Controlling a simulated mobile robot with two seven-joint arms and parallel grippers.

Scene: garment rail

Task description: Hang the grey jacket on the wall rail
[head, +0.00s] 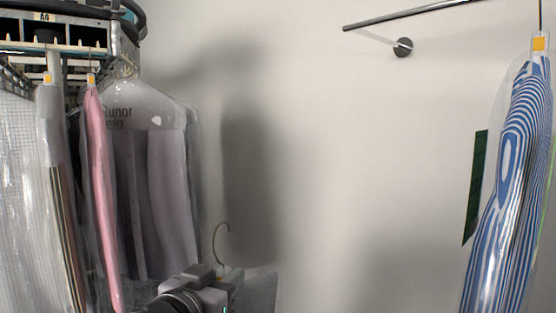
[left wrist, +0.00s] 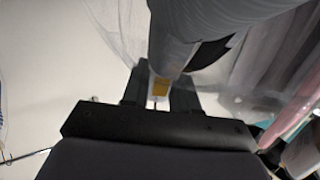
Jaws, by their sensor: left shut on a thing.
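The wall rail (head: 415,15) is a thin metal bar at the upper right of the head view, held by a round wall bracket. My left gripper (head: 222,277) is at the bottom middle, low and left of the rail's free end. A hanger hook (head: 222,240) stands up from it, apart from the rail. The grey jacket (head: 260,288), in clear plastic, shows only in part behind the gripper. In the left wrist view, my left gripper (left wrist: 158,92) is shut at the orange-tagged neck of the grey jacket (left wrist: 195,25). My right gripper is out of view.
A conveyor rack (head: 75,45) at the left carries bagged garments, including a pink one (head: 100,200) and a pale one (head: 165,190). A blue-striped garment (head: 515,170) hangs at the far right. The wall between is clear, apart from a dark green strip (head: 475,185).

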